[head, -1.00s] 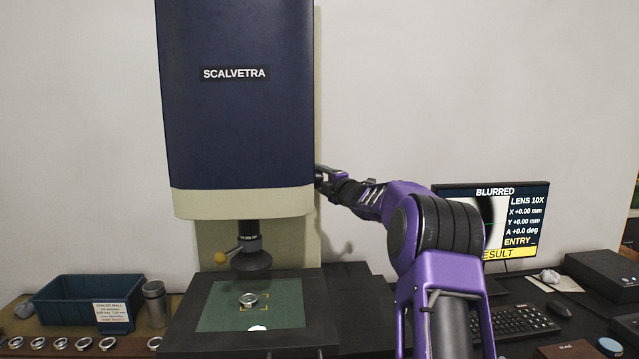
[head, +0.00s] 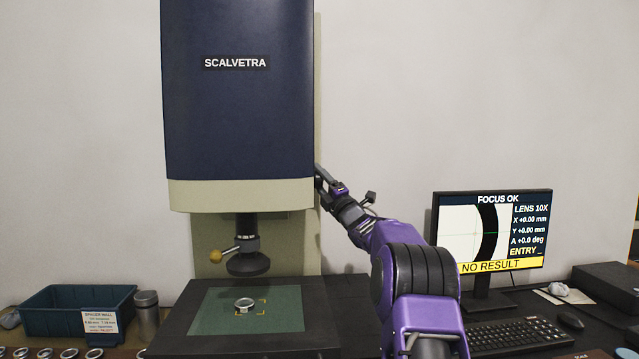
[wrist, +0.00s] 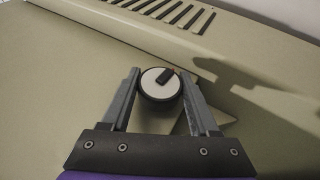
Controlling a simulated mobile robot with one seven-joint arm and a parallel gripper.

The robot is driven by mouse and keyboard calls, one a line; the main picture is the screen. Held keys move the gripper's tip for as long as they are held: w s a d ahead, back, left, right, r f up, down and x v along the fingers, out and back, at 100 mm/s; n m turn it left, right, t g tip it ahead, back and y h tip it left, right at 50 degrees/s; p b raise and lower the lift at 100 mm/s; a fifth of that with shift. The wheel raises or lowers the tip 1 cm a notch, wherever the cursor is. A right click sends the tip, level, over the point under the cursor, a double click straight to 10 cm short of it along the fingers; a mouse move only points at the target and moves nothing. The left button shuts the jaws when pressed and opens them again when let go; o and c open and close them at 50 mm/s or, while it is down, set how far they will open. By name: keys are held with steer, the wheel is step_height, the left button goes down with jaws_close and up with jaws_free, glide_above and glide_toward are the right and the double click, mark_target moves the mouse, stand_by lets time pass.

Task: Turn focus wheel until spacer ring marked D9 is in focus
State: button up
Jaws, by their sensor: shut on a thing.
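The spacer ring (head: 244,304) lies flat on the green stage plate (head: 215,318) below the lens (head: 248,262) of the measuring machine (head: 238,110). Its marking is too small to read. The focus wheel (wrist: 160,84) shows in the wrist view as a round knob with a pale face and a dark grip on it. My gripper (wrist: 160,88) has one finger on each side of the wheel and is shut on it. In the head view my gripper (head: 322,180) reaches the machine's right side. The monitor (head: 492,232) reads FOCUS OK and NO RESULT, with a sharp dark arc.
A blue bin (head: 75,310) with a label card and a metal cup (head: 146,312) stand at the left. Several rings lie along the front left. A keyboard (head: 515,333) and mouse (head: 570,321) lie at the right.

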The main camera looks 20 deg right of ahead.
stand_by(0.4)
steer(key=o, duration=1.4)
steer(key=shift+c, duration=0.2)
steer(key=v, duration=1.7)
steer(key=shift+f, duration=0.4)
steer(key=shift+d, duration=0.1)
